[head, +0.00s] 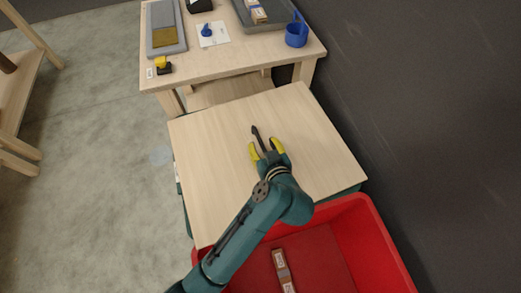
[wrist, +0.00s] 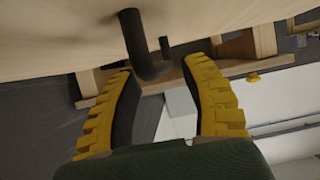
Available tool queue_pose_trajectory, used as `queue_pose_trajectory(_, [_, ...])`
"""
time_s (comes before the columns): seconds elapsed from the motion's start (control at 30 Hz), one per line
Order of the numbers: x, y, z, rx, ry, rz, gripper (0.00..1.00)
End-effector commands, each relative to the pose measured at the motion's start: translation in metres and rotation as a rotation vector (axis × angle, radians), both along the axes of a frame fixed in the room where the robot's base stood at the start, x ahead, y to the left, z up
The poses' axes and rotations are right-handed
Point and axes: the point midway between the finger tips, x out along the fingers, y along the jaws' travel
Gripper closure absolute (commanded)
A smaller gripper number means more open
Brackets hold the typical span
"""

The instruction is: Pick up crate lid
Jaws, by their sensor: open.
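The crate lid (head: 215,190) is a flat light-wood board lying over a dark green crate, of which only slim edges show. A black handle (head: 257,137) stands on the lid near its middle. My gripper (head: 264,149) has yellow fingers and is open above the lid, just in front of the handle. In the wrist view the handle (wrist: 141,45) sits ahead of the gap between the open fingers (wrist: 160,75), nearer the left finger. Nothing is held. Whether a finger touches the handle, I cannot tell.
A red bin (head: 372,222) with a small box (head: 283,268) inside stands in front of the crate. Behind it is a wooden table (head: 232,62) with a blue cup (head: 296,36), trays and small items. A dark wall rises right; open floor lies left.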

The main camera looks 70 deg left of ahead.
Motion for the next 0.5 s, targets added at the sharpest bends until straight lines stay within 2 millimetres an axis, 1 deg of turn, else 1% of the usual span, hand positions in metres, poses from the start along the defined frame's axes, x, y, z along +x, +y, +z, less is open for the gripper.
queue_pose_trajectory(0.03, [-0.003, 0.009, -0.011, 0.0, -0.001, 0.006, 0.54])
queue_pose_trajectory(0.13, [-0.001, 0.021, -0.013, 0.001, -0.001, 0.003, 0.54])
queue_pose_trajectory(0.2, [-0.001, 0.025, -0.014, 0.001, 0.0, 0.001, 0.54])
queue_pose_trajectory(0.37, [-0.001, 0.025, -0.013, 0.0, 0.0, -0.001, 0.54])
queue_pose_trajectory(0.4, [-0.001, 0.025, -0.013, 0.0, 0.0, -0.001, 0.53])
queue_pose_trajectory(0.47, [-0.001, 0.024, -0.013, 0.0, 0.0, -0.001, 0.64])
queue_pose_trajectory(0.5, [-0.001, 0.024, -0.013, 0.0, 0.0, -0.001, 0.72])
